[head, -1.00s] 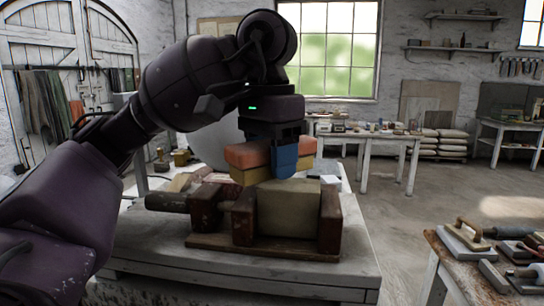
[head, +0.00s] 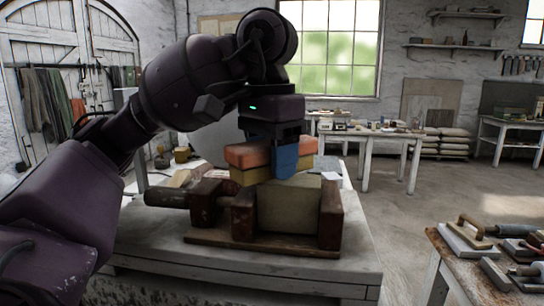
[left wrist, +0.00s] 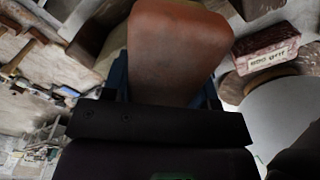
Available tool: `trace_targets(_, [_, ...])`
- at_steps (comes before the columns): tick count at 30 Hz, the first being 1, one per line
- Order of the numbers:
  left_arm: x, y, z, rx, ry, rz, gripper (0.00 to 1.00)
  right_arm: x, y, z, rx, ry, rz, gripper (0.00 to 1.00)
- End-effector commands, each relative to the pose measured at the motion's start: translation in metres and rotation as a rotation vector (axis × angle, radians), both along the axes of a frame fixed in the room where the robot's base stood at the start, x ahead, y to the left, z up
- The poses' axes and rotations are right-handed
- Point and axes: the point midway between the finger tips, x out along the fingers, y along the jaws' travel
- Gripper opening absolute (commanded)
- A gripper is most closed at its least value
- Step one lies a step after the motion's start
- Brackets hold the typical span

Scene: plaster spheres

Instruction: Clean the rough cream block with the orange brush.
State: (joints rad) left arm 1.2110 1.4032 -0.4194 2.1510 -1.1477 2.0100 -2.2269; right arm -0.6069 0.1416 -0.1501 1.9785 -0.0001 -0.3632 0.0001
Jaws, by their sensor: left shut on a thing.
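My left gripper (head: 285,163) is shut on the orange brush (head: 247,156), with a blue finger showing on its near side. The brush has an orange back over a yellowish lower part, facing down. The rough cream block (head: 290,210) stands upright between dark red-brown vise jaws (head: 243,216). The brush is at the block's top and reaches out past its left side; I cannot tell whether it touches. In the left wrist view the orange back (left wrist: 178,50) fills the upper middle and hides much of what lies beneath. My right gripper is not in view.
The vise sits on a wooden base on a pale worktable (head: 240,265). A reddish box marked with grit lettering (left wrist: 266,45) shows in the left wrist view. A second table with trowels (head: 475,240) stands at the right. Floor between the tables is clear.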

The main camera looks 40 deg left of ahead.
Motion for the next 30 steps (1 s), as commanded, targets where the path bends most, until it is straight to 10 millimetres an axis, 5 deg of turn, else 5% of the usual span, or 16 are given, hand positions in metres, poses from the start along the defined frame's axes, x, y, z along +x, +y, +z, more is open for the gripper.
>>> trace_targets(30, [-0.021, 0.005, -0.003, 0.0, 0.0, 0.001, 0.18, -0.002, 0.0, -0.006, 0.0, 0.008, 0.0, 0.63])
